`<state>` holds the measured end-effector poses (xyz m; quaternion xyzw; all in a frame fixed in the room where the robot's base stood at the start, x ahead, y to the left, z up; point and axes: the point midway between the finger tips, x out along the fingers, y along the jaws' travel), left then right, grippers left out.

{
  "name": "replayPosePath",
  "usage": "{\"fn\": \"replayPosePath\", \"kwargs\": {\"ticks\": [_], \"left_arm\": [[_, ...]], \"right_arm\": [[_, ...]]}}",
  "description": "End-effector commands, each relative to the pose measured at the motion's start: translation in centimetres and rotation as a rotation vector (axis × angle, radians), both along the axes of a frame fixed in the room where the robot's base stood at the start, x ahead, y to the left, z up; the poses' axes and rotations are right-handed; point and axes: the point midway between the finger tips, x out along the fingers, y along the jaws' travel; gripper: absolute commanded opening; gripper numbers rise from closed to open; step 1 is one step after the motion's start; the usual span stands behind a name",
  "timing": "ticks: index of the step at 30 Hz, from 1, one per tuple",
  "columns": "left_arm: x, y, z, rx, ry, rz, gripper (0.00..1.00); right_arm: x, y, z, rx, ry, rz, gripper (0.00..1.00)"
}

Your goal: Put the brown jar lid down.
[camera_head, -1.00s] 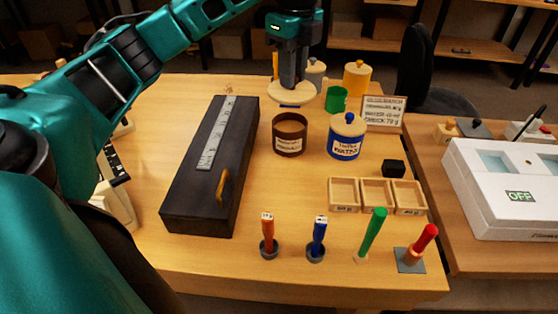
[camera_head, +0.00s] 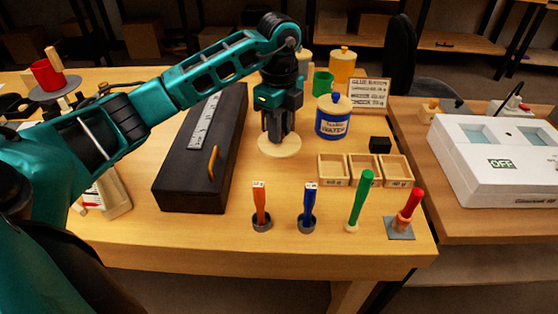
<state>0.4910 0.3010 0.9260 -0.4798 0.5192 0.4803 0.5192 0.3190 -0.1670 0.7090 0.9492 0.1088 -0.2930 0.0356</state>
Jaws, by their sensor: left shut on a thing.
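The brown jar lid is a pale round disc (camera_head: 279,146) in the middle of the bench, between the dark case and the wooden trays. My left gripper (camera_head: 279,134) points down and is shut on the lid's top. The lid looks level and low over the bench; I cannot tell whether it touches the wood. The brown jar does not show now; my left gripper and arm cover the area behind the lid. My right gripper is not in view.
A dark case (camera_head: 208,160) lies left of the lid, and a lidded blue jar (camera_head: 333,120) stands to its right, behind. Wooden trays (camera_head: 334,182) are to the right. Upright orange (camera_head: 260,200) and blue (camera_head: 309,203) handled tools stand in front. Bare wood surrounds the lid.

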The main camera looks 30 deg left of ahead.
Motion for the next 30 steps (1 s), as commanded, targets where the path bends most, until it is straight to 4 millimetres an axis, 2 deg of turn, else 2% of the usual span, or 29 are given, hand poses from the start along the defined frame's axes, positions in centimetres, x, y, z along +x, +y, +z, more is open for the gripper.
{"fn": "replayPosePath", "kwargs": {"ticks": [1,3,11,18,30], "left_arm": [[-0.1,0.0,-1.4,0.000,0.005,0.000,0.00],[0.0,-0.1,-2.7,-0.001,0.003,0.000,0.00],[0.0,0.0,-4.8,-0.001,0.000,0.000,0.00],[0.0,0.0,-8.2,-0.001,0.003,0.001,0.00],[0.0,0.0,-8.9,0.000,-0.001,-0.001,0.00]], "right_arm": [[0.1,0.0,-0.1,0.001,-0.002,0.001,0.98],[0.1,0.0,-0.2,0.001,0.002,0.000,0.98],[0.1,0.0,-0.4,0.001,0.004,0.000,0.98],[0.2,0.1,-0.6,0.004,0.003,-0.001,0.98],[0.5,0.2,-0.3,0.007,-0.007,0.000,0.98]]}}
